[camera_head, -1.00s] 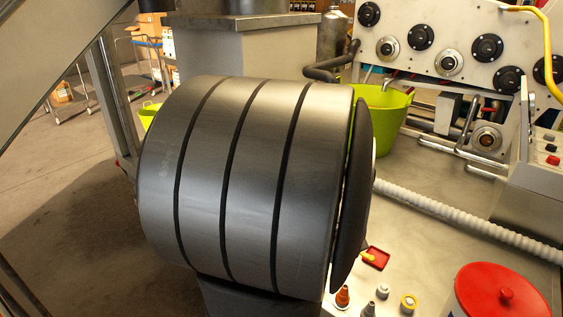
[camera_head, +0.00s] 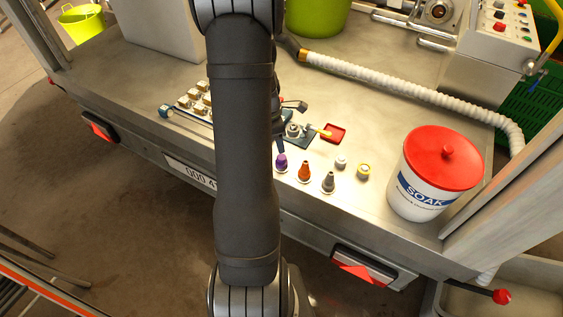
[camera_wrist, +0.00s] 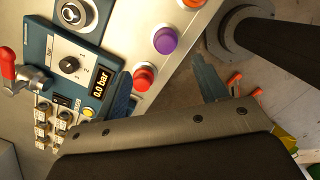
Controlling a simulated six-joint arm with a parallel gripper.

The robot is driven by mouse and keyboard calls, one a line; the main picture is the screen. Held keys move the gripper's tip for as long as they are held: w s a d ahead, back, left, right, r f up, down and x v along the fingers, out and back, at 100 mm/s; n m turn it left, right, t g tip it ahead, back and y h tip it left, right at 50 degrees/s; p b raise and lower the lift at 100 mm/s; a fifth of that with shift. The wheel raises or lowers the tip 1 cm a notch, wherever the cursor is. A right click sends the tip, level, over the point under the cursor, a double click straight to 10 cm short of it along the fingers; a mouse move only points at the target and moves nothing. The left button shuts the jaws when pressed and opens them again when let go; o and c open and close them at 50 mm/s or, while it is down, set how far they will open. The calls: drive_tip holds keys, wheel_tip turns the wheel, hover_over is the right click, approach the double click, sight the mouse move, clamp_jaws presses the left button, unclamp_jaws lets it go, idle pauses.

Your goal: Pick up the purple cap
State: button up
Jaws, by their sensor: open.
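The purple cap (camera_head: 281,161) stands upright near the front edge of the metal deck (camera_head: 350,95), just right of my arm in the head view. In the wrist view its round top (camera_wrist: 165,40) shows from above, ahead of my fingertips. My gripper (camera_wrist: 165,87) is open and empty, with one blue-grey finger on each side in the wrist view. The cap lies apart from the fingers, beyond the gap between them. In the head view my arm hides most of the gripper.
An orange cone-shaped cap (camera_head: 305,172) and a grey one (camera_head: 329,182) stand right of the purple cap. A red round knob (camera_wrist: 144,77) lies near the fingers, beside a blue panel (camera_wrist: 88,72) reading 0.0 bar. A SOAK tub (camera_head: 432,180) stands farther right.

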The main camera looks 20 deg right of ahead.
drive_tip(key=f, duration=0.5)
drive_tip(key=shift+d+f, duration=0.1)
drive_tip(key=shift+d, duration=0.25)
drive_tip(key=f, duration=0.2)
drive_tip(key=s+f, duration=0.1)
drive_tip(key=f, duration=0.1)
drive_tip(key=shift+d, duration=0.2)
drive_tip(key=shift+d+f, duration=0.1)
drive_tip(key=shift+f, duration=0.5)
drive_tip(key=shift+w, duration=0.1)
drive_tip(key=shift+c, duration=0.3)
drive_tip(key=c, duration=1.1)
